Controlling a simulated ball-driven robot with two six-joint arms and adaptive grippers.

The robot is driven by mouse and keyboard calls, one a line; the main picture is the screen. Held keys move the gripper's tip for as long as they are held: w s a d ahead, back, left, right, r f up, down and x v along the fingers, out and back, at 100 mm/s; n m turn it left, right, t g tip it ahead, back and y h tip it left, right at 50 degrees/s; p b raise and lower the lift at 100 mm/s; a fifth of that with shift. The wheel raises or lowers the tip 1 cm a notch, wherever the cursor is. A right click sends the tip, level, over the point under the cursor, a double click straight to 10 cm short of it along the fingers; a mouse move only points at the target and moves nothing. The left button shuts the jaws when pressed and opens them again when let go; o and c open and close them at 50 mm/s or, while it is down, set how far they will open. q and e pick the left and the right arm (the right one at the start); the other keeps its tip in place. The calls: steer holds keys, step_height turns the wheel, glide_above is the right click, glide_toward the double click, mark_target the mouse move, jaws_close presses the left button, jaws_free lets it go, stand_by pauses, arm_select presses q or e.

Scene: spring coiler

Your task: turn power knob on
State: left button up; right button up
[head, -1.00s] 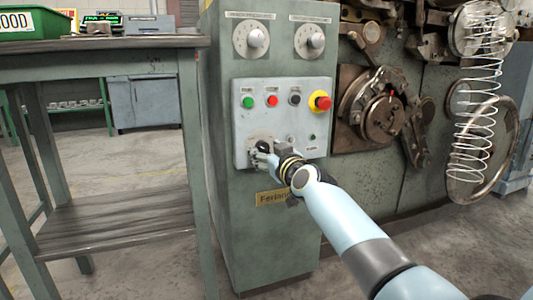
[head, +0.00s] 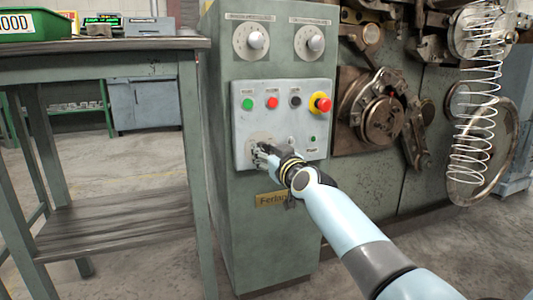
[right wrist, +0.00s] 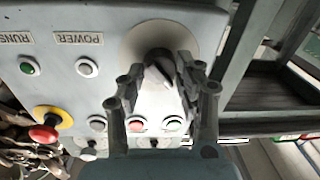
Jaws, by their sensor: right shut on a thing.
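The power knob (right wrist: 158,58) is a dark knob on a round pale plate at the lower left of the grey control panel (head: 240,120). My right gripper (head: 261,151) reaches it from the right and covers most of it in the head view. In the right wrist view, the fingers of my right gripper (right wrist: 162,75) are on either side of the knob and shut on it. The knob's exact pointing angle is partly hidden by the fingers. A POWER label (right wrist: 78,38) sits beside a whitish lamp (right wrist: 87,67). My left gripper is not in view.
Above the knob are a green button (head: 248,104), a red button (head: 272,102), a black switch (head: 295,101) and a red emergency stop (head: 322,103). Two dials (head: 255,41) sit higher. A workbench (head: 100,44) stands left; a coil spring (head: 472,130) hangs right.

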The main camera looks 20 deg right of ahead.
steer(key=shift+f+m, duration=0.15)
steer(key=shift+m, duration=1.45)
steer(key=shift+m+b, duration=0.3)
steer(key=shift+m, duration=0.6)
steer(key=m, duration=0.3)
steer(key=shift+t, duration=0.3)
steer(key=m, duration=0.4)
steer(key=shift+m+h, duration=0.3)
steer(key=m, duration=0.3)
arm_select(q)
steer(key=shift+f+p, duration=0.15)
steer(key=shift+p, duration=0.15)
arm_select(e)
steer(key=shift+f+m+h, duration=0.1)
steer(key=shift+m+h, duration=0.2)
steer(key=shift+m, duration=0.8)
